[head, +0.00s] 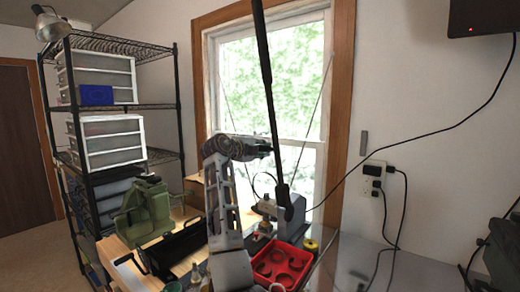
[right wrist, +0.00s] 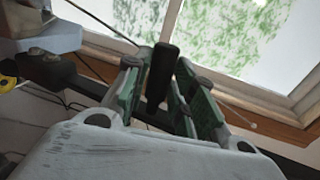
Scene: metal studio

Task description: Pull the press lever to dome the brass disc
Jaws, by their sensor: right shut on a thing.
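My right gripper (head: 262,148) is raised in front of the window at the middle of the head view. In the right wrist view its green-padded fingers (right wrist: 165,95) are closed around an upright black handle (right wrist: 163,65), which looks like the press lever's grip. A dark bar (right wrist: 75,78) runs from the handle's side towards a grey body (right wrist: 45,30), probably the press. In the head view a grey press-like machine (head: 294,212) stands on the bench behind the red tray, partly hidden by a black rod. I cannot make out the brass disc. My left gripper is not in view.
A red tray (head: 262,277) with dark round pieces and a yellow roll (head: 310,245) lie on the bench. A green machine (head: 146,208) and a black roller-like tool (head: 178,250) stand left. A long black rod (head: 265,70) crosses the window. Cables hang right.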

